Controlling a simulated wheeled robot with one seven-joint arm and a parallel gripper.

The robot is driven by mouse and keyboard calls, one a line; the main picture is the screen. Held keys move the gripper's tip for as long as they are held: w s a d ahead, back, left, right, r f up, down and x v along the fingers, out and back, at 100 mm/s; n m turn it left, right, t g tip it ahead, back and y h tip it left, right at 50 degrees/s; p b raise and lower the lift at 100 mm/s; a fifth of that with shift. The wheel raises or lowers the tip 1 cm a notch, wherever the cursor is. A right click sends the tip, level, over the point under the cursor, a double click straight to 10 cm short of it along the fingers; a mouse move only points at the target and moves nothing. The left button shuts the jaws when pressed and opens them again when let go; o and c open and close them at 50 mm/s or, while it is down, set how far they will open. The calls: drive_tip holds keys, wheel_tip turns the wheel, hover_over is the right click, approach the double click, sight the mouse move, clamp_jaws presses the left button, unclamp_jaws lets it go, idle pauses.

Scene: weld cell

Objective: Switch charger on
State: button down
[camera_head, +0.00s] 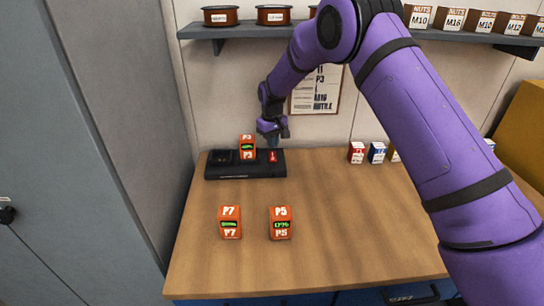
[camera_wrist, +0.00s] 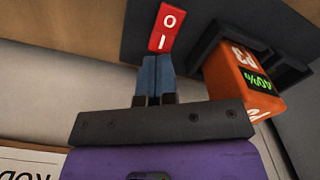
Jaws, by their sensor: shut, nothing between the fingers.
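The black charger (camera_head: 215,173) lies at the back left of the wooden table. Its red rocker switch (camera_head: 272,157), at the right end, also shows in the wrist view (camera_wrist: 166,29) with O and I marks. The I end is closer to my fingers there; which way it is rocked I cannot tell. An orange P3 battery (camera_head: 247,149) stands in the charger beside the switch; it shows in the wrist view (camera_wrist: 236,78) with a green display. My gripper (camera_head: 272,144) is shut and empty, its blue fingertips (camera_wrist: 156,60) right at the switch's I end; contact is unclear.
Orange batteries P7 (camera_head: 230,222) and P5 (camera_head: 280,223) stand in front of the charger. The charger's left bay (camera_head: 221,157) looks empty. Small red (camera_head: 356,152) and blue (camera_head: 376,152) boxes stand at the back right. A shelf (camera_head: 250,31) hangs above.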

sight(272, 152)
drive_tip(key=shift+f, duration=1.5)
idle(1.2)
drive_tip(key=shift+r, duration=3.5)
drive_tip(key=shift+s, duration=0.1)
